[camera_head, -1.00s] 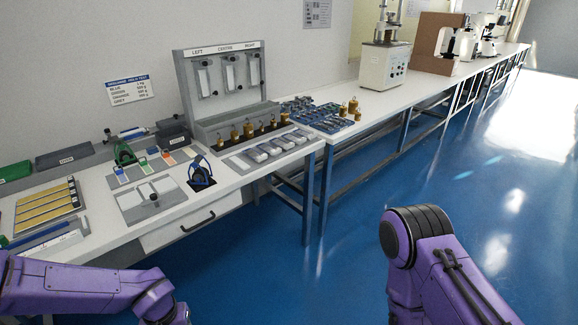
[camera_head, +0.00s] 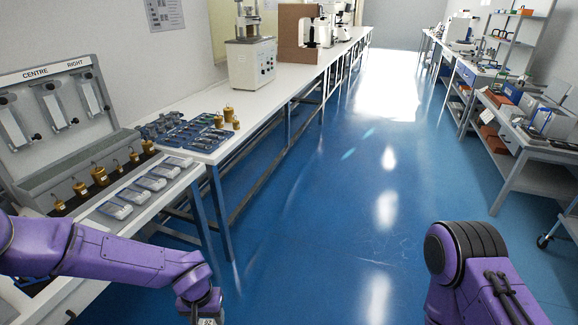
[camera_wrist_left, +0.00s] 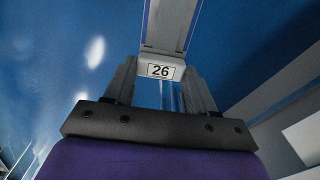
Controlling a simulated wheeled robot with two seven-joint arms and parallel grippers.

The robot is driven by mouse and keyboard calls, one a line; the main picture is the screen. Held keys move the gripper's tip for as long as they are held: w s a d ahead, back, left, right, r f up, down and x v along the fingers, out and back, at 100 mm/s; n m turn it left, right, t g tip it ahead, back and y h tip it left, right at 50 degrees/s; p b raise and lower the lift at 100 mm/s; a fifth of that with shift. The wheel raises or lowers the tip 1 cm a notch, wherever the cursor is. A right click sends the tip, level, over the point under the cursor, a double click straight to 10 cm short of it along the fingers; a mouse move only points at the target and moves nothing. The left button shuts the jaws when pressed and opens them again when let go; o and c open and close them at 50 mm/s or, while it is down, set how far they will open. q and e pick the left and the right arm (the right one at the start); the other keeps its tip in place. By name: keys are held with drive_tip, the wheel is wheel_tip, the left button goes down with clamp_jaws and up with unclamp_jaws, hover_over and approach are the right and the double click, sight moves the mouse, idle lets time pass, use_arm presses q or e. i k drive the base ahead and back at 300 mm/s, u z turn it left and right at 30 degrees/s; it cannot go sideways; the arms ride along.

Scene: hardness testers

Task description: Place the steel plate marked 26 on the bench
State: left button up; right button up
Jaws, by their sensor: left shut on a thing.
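The steel plate marked 26 (camera_wrist_left: 161,46) is a pale grey piece with a black-on-white number label. My left gripper (camera_wrist_left: 160,88) is shut on its labelled end in the left wrist view, with blue floor behind it. In the head view my left gripper (camera_head: 203,308) is at the bottom edge, beside the near left bench (camera_head: 136,217); only a small pale bit of the plate (camera_head: 207,321) shows below it. My right arm shows at lower right, but its gripper is out of view.
The near bench carries brass weights (camera_head: 100,175), grey blocks (camera_head: 150,183) and a rack labelled CENTRE and RIGHT (camera_head: 50,100). A long white bench (camera_head: 205,98) beyond holds blue trays (camera_head: 186,134) and a tester (camera_head: 250,62). Loaded shelves (camera_head: 535,178) stand at right. The floor between is clear.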

sight(236, 114)
drive_tip(key=z, duration=0.85)
drive_tip(key=i, duration=2.9)
drive_tip(key=u, duration=1.25)
drive_tip(key=i, duration=0.8)
drive_tip(key=u, duration=0.75)
